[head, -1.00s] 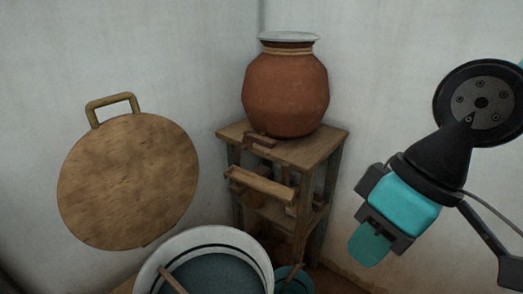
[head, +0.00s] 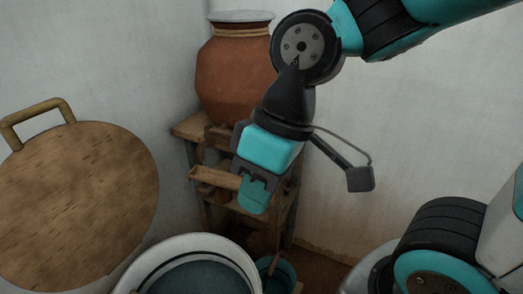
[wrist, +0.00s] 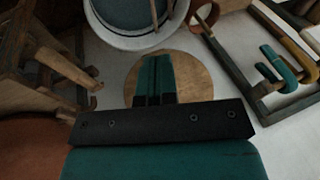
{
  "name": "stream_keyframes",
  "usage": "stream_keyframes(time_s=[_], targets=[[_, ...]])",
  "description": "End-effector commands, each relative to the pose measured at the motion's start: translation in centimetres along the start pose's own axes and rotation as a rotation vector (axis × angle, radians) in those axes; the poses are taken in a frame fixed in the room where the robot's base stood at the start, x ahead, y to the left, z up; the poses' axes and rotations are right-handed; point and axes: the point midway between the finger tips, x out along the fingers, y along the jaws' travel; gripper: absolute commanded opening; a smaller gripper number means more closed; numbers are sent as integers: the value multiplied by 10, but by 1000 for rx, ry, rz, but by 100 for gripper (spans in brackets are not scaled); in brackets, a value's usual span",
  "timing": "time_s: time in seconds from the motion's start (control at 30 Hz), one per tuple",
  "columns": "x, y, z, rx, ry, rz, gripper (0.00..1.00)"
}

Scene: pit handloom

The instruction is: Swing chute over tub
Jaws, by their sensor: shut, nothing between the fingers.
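The wooden chute (head: 213,178) juts from the stand below the clay pot, its free end pointing left in the head view. In the wrist view the chute (wrist: 65,66) lies left of my fingers. The white tub (head: 176,243), holding dark blue liquid, stands at the bottom of the head view; its wall also shows at the top of the wrist view (wrist: 130,41). My gripper (head: 253,205) is shut and empty. In the head view it overlaps the right part of the chute and hides it; I cannot tell whether they touch.
A clay pot (head: 232,75) with a pale lid sits on the wooden stand (head: 187,127). A round wooden board (head: 80,200) with a handle is at the left. A small teal bucket (head: 283,279) holding a stick stands right of the tub. The right wall is bare.

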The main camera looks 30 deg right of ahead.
Motion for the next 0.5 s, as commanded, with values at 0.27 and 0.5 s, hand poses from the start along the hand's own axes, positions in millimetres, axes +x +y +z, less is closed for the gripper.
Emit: stream_keyframes(time_s=[0.27, 0.5], targets=[[-18, 124, -95, 16, 49, -76, 0], [-13, 287, -107, -4, 154, -138, 0]])
